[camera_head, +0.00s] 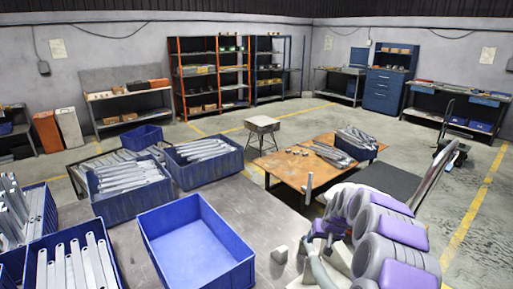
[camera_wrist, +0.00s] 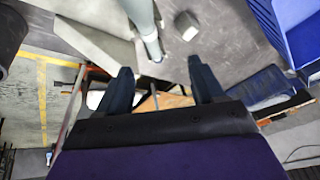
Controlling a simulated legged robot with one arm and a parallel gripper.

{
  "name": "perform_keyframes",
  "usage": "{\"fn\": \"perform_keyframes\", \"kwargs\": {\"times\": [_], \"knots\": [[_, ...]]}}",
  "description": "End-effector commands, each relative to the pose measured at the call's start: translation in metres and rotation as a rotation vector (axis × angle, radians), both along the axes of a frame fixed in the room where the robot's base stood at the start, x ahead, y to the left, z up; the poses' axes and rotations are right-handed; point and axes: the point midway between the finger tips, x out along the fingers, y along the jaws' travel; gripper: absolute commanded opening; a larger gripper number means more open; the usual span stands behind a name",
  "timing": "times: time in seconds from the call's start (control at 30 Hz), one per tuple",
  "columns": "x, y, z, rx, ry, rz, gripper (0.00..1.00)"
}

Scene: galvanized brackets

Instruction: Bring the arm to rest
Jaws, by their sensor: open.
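My arm, grey with purple panels, is folded at the lower right of the head view. My gripper (camera_wrist: 163,80) shows clearly in the wrist view. Its two dark fingers stand well apart with nothing held between them. In the head view the fingers are too small and overlapped to make out clearly. A small grey block (camera_head: 280,254) lies on the grey worktable beside my arm; it also shows in the wrist view (camera_wrist: 186,25), beyond the fingers and apart from them.
An empty blue bin (camera_head: 196,245) stands on the worktable (camera_head: 255,207), left of the block. Blue bins of galvanized brackets (camera_head: 130,182) stand further left. A rusty-topped table (camera_head: 287,168) with brackets is behind. Open floor (camera_head: 480,190) lies at the right.

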Motion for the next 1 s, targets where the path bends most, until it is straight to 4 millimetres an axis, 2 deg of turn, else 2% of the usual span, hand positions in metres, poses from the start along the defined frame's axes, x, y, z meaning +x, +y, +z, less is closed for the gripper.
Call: {"fn": "perform_keyframes", "kwargs": {"times": [0.2, 0.37, 0.5, 0.73, 1.0], "knots": [[-0.055, 0.062, 0.054, 0.038, 0.063, 0.092, 0.67], [-0.108, 0.099, 0.085, 0.045, 0.125, 0.153, 0.67], [-0.160, 0.122, 0.108, 0.039, 0.184, 0.196, 0.67], [-0.253, 0.145, 0.133, 0.009, 0.284, 0.241, 0.67], [-0.367, 0.153, 0.147, -0.043, 0.404, 0.249, 0.67]]}}
